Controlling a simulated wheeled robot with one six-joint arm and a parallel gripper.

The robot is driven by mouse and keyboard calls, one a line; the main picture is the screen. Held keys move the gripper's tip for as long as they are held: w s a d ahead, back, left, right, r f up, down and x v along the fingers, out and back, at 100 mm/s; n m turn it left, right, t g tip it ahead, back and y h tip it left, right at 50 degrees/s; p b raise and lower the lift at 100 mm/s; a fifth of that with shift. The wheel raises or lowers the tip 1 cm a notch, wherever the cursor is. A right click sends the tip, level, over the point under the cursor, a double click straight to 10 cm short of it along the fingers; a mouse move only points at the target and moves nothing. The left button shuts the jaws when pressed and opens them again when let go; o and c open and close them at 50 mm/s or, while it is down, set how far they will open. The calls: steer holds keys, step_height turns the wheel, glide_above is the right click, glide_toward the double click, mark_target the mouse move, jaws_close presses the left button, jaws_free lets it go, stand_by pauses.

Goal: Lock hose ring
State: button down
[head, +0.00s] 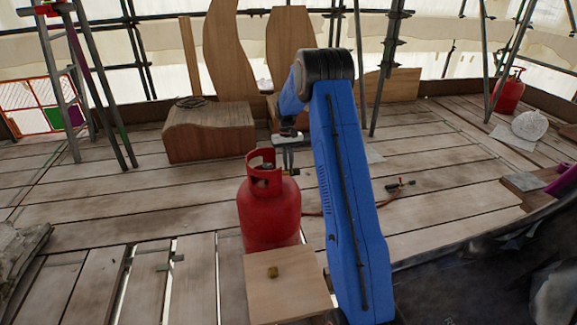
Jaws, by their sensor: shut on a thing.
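A red gas cylinder (268,213) stands upright on the planks, with an open collar around its valve (265,170). My gripper (288,168) is at the right side of the collar, level with the valve, fingers pointing down. It is shut on a small brass-coloured piece (294,172) there, which looks like the hose ring. The piece is tiny and partly hidden by the fingers, so its seating on the valve cannot be made out. An orange-brown hose (312,213) shows to the right of the cylinder, passes behind my blue arm and reappears near a torch (400,185).
Another red cylinder (510,92) and a white sack (530,125) are at the back right. Planks on the left are mostly clear, with gaps.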

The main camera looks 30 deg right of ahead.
steer(key=shift+w+f+g+y, duration=0.1)
steer(key=shift+f+g+y, duration=0.25)
steer(key=shift+g, duration=0.75)
steer(key=c, duration=1.8)
jaws_free()
steer(key=shift+c, duration=0.2)
steer(key=v, duration=1.7)
steer(key=shift+r, duration=0.1)
